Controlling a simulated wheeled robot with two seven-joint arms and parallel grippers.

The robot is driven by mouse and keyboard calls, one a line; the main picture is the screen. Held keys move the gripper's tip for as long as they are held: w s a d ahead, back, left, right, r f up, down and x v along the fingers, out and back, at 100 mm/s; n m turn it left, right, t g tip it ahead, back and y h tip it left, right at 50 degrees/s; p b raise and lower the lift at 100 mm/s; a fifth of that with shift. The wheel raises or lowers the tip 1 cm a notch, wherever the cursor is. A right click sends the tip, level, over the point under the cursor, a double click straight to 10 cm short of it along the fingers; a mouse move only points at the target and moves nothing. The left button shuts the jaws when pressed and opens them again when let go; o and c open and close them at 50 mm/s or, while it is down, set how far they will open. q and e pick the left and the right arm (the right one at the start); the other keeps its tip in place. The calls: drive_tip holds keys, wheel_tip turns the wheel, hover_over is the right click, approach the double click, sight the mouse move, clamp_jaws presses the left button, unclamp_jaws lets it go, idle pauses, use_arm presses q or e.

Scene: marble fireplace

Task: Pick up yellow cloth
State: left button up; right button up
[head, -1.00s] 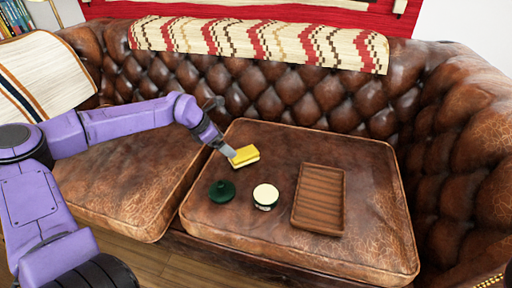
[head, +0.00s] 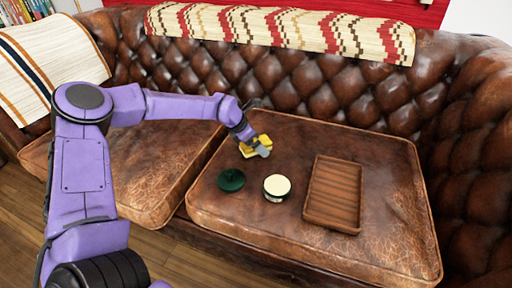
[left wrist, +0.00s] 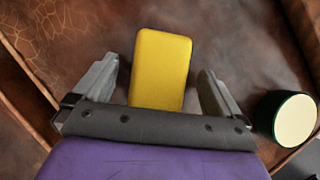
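The yellow cloth (head: 257,143) is a small folded block lying on the right seat cushion of the brown leather sofa. In the left wrist view the yellow cloth (left wrist: 160,68) lies between the two finger lines, with a gap on each side. My left gripper (head: 262,150) is at the cloth, its fingers partly covering it in the head view. In the left wrist view my left gripper (left wrist: 162,88) is open, its fingers apart on either side of the cloth. My right gripper is in neither view.
A dark green lid (head: 231,180) and a cream-topped green round container (head: 277,187) stand in front of the cloth. A brown wooden tray (head: 333,195) lies to the right. The tufted sofa back (head: 290,90) rises behind. The cushion (head: 395,225) is bare right of the tray.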

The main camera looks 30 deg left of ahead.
use_arm(q)
drive_tip(key=c, duration=1.1)
wheel_tip(320, 180, up, 10)
drive_tip(key=p, duration=0.3)
drive_tip(key=shift+p, duration=0.3)
drive_tip(key=o, duration=0.5)
drive_tip(key=c, duration=0.3)
